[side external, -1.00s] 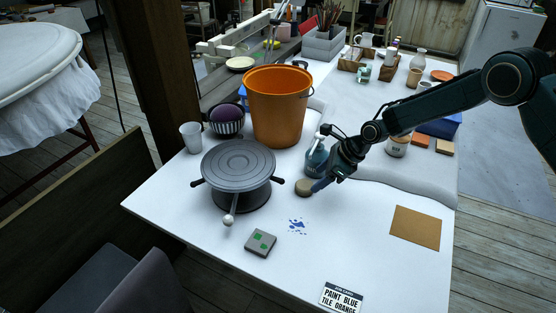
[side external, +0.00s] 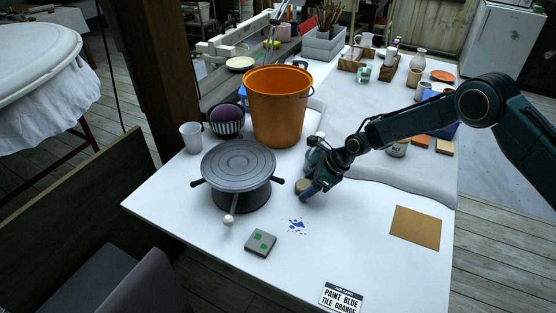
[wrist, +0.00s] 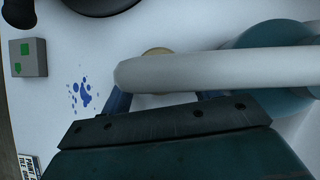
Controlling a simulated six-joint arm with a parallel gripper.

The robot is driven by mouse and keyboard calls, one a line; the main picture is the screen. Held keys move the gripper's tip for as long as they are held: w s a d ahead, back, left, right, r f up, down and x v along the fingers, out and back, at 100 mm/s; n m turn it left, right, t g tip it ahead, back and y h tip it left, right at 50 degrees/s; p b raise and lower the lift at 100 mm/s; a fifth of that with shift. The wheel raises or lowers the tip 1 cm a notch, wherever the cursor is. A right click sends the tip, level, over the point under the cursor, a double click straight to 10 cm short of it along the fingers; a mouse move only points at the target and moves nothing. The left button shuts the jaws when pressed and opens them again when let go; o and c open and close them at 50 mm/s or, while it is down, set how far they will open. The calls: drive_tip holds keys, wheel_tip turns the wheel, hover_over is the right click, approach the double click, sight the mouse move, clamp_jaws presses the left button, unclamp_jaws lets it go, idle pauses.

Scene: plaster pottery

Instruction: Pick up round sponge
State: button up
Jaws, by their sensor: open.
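The round tan sponge (side external: 303,186) lies on the white table between the banding wheel and the teal spray bottle (side external: 314,158). My gripper (side external: 308,193) is low beside the sponge, its blue fingers pointing down at its near right edge. In the wrist view the sponge (wrist: 156,51) shows only as a small tan arc. The bottle's white top (wrist: 200,70) lies across the view and hides most of the sponge. My open gripper (wrist: 163,97) has a blue finger on each side, partly hidden too. I cannot tell whether the fingers touch the sponge.
The grey banding wheel (side external: 238,165) with its handles stands just left of the sponge. An orange bucket (side external: 276,110) stands behind. A blue splatter (side external: 297,226) and a grey tile with green squares (side external: 261,242) lie in front.

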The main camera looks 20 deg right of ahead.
drive_tip(key=shift+c, duration=0.4)
drive_tip(key=c, duration=0.7)
drive_tip(key=shift+c, duration=0.2)
drive_tip(key=shift+r, duration=0.15)
drive_tip(key=shift+s+a+r, duration=0.1)
drive_tip(key=shift+s+r, duration=0.1)
drive_tip(key=shift+r, duration=0.35)
drive_tip(key=r, duration=0.5)
drive_tip(key=shift+s+a+r, duration=0.2)
drive_tip(key=shift+s+r, duration=0.15)
drive_tip(key=s+a, duration=0.4)
drive_tip(key=s, duration=0.4)
drive_tip(key=s+a, duration=0.4)
drive_tip(key=s, duration=0.4)
drive_tip(key=shift+s+a, duration=0.3)
drive_tip(key=shift+a, duration=0.1)
